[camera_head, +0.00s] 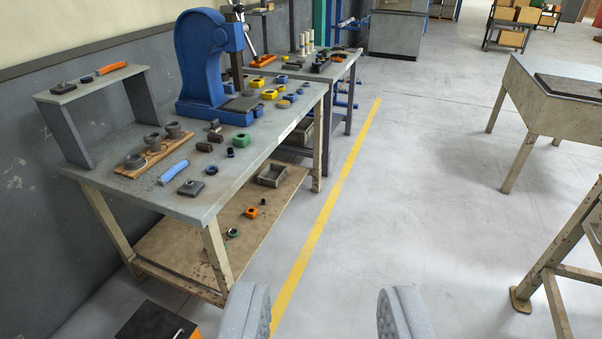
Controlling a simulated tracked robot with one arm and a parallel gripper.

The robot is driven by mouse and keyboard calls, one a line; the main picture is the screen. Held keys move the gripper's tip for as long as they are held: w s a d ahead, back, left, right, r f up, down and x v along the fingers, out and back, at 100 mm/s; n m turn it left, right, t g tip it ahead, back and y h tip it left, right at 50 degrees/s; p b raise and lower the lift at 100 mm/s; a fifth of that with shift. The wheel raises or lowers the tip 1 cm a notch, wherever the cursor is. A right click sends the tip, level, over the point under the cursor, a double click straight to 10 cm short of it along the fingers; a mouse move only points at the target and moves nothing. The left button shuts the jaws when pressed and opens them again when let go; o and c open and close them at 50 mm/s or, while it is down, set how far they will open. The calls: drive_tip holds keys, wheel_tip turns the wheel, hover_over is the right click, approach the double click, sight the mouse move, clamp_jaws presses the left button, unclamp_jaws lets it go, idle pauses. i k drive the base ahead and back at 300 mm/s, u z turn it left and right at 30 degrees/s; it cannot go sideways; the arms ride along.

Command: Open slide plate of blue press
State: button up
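The blue press (203,62) stands on the far part of the grey workbench (135,200), against the wall side. Its tall curved body and low base show.
Several small blocks and rings lie on the bench, with a wooden holder (150,161) and a small riser shelf (92,86). Another table (560,95) stands right. Clear floor with a yellow line (325,222) lies between.

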sight(241, 104)
drive_tip(key=u, duration=0.05)
drive_tip(key=i, duration=2.95)
drive_tip(key=z, duration=0.05)
